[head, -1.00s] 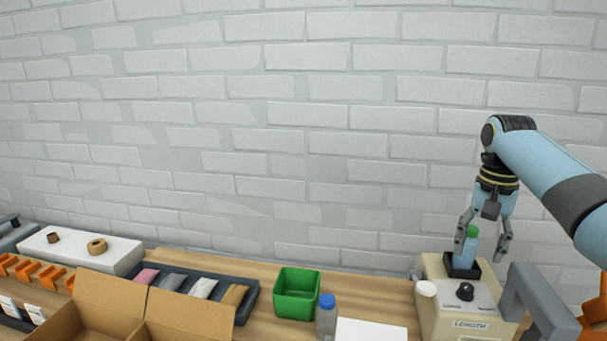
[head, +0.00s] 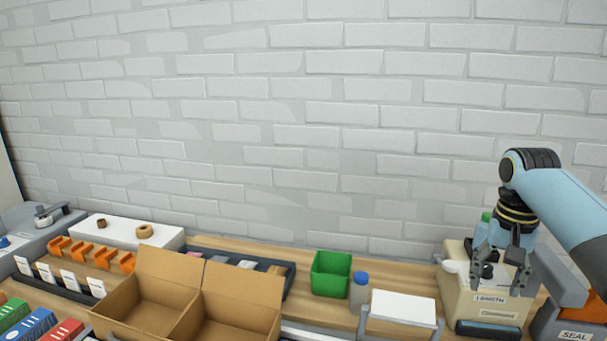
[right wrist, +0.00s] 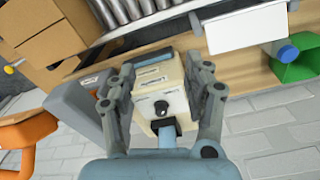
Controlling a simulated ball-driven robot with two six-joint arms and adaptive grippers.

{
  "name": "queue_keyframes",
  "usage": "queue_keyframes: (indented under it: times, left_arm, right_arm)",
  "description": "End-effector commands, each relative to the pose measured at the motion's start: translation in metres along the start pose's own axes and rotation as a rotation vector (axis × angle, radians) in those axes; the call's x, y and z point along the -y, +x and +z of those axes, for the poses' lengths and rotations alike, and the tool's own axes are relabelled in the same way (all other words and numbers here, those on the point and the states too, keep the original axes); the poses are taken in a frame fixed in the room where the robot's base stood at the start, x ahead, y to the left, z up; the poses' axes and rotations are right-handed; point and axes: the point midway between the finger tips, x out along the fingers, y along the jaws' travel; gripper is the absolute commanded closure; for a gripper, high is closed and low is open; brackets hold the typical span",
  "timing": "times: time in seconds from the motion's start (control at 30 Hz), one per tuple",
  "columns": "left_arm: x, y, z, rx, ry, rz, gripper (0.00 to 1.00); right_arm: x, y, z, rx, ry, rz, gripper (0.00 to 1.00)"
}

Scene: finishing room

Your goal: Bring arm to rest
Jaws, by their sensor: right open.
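My right gripper (head: 503,275) is at the right of the head view, pointing down with its fingers apart. It hangs in front of a cream machine (head: 487,318) with a dark knob and a label reading LENGTH. My left gripper is not in view.
A green bin (head: 331,274), a blue-capped bottle (head: 359,293) and a white panel (head: 403,307) stand left of the machine. An open cardboard box (head: 165,295) is at front centre. A grey SEAL machine (head: 560,325) is at right. The wall space above is free.

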Motion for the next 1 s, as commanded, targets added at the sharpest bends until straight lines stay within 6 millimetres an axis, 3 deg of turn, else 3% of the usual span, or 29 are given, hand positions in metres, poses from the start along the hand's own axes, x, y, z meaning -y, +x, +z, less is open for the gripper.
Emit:
queue_keyframes:
  times: [0.27, 0.37, 0.47, 0.6, 0.7, 1.0]
  left_arm:
    - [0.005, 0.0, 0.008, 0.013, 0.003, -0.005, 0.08]
    - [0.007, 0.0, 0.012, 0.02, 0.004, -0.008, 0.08]
    - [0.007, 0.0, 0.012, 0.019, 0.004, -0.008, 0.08]
    - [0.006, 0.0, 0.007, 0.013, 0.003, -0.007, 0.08]
    - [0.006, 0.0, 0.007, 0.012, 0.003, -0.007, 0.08]
    - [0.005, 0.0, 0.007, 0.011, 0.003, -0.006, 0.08]
  right_arm:
    - [-0.015, 0.036, 0.059, -0.059, -0.139, 0.008, 0.49]
    - [-0.025, 0.047, 0.094, -0.088, -0.212, 0.008, 0.49]
    - [-0.038, 0.054, 0.141, -0.127, -0.304, 0.003, 0.49]
    - [-0.056, 0.046, 0.2, -0.18, -0.415, -0.005, 0.49]
    - [-0.066, 0.037, 0.229, -0.206, -0.467, -0.011, 0.49]
    - [-0.088, 0.002, 0.291, -0.265, -0.575, -0.023, 0.49]
